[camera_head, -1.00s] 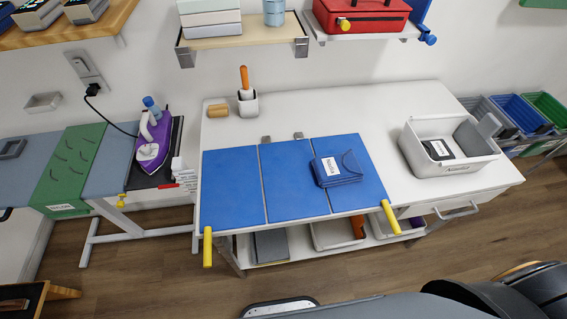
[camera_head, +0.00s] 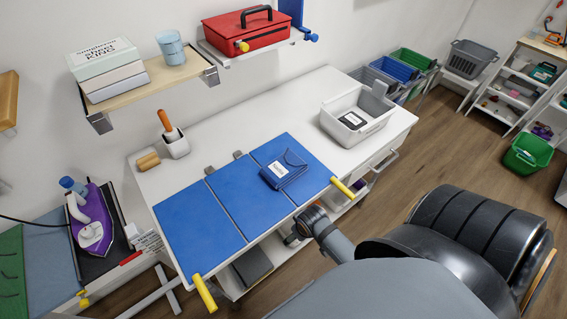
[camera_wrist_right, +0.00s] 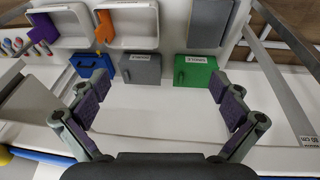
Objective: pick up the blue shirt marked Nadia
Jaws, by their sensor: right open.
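A folded blue shirt (camera_head: 283,168) with a white label lies on the right panel of the blue folding board (camera_head: 228,206) in the head view; I cannot read its label. In the right wrist view my right gripper (camera_wrist_right: 159,90) is open with nothing between its fingers. In the head view, my arm reaches to the table's front edge, below the folding board. My left gripper is not in view.
A white bin (camera_head: 357,117) stands on the table (camera_head: 230,135) to the right of the shirt. A purple iron (camera_head: 92,222) is at the left. Yellow handles (camera_head: 204,291) stick out at the board's front. A shelf with a red case (camera_head: 246,31) hangs above.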

